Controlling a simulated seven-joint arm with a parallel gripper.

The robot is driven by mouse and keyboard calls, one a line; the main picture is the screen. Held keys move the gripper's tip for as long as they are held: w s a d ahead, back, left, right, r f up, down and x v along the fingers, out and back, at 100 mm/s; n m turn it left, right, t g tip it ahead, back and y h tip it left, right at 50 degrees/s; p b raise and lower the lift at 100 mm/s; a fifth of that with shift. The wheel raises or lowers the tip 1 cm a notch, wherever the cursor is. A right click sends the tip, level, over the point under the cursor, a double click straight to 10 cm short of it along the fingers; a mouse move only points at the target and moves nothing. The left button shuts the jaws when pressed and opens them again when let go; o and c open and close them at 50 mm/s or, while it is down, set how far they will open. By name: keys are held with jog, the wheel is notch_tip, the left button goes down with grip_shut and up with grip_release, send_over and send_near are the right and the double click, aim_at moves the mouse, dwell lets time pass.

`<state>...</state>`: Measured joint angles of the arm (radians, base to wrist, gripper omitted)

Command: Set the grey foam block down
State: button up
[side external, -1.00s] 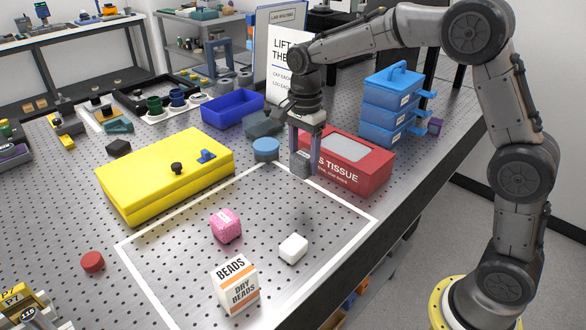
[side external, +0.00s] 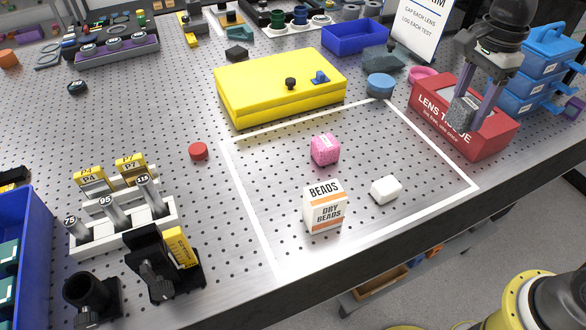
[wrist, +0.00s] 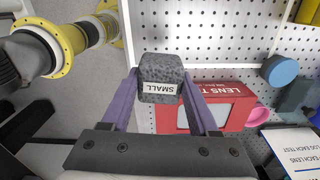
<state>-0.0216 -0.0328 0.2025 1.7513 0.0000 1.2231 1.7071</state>
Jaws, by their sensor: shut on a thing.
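The grey foam block (side external: 463,113) is between the two fingers of my gripper (side external: 466,110), held in the air. In the side view it overlaps the red lens tissue box (side external: 484,144); its height above the box is hard to tell. In the wrist view the speckled block (wrist: 160,72) is clamped between both fingertips, with a white "SMALL" label facing the camera. The red box (wrist: 236,108) shows beyond the block and my fingers there. The white-outlined area (side external: 270,215) on the perforated table holds a pink block (side external: 325,149), a white block (side external: 386,189) and a beads box (side external: 325,206).
A yellow case (side external: 280,88) lies behind the outline. A blue disc (side external: 380,85) sits near its far corner. Stacked blue boxes (side external: 530,85) stand at the right. A red disc (side external: 198,151) lies left of the outline. The outlined area's left part and right side have bare room.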

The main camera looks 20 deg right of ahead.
jog(key=w+a+r+m, duration=0.25)
jog(key=w+a, duration=0.35)
jog(key=a, duration=0.5)
jog(key=s+a+f+n, duration=0.1)
jog(key=a+n, duration=0.1)
jog(key=a, duration=0.7)
jog(key=s+a+f+n, duration=0.2)
jog(key=a, duration=0.7)
jog(key=w+a+f, duration=0.2)
jog(key=w, duration=0.1)
jog(key=w+a+f, duration=0.6)
jog(key=w, duration=0.1)
jog(key=shift+a, duration=0.2)
jog(key=shift+w+a+f, duration=0.25)
jog(key=shift+f, duration=0.15)
jog(key=shift+w+a+f, duration=0.2)
jog(key=shift+f, duration=1.75)
jog(key=shift+f, duration=0.1)
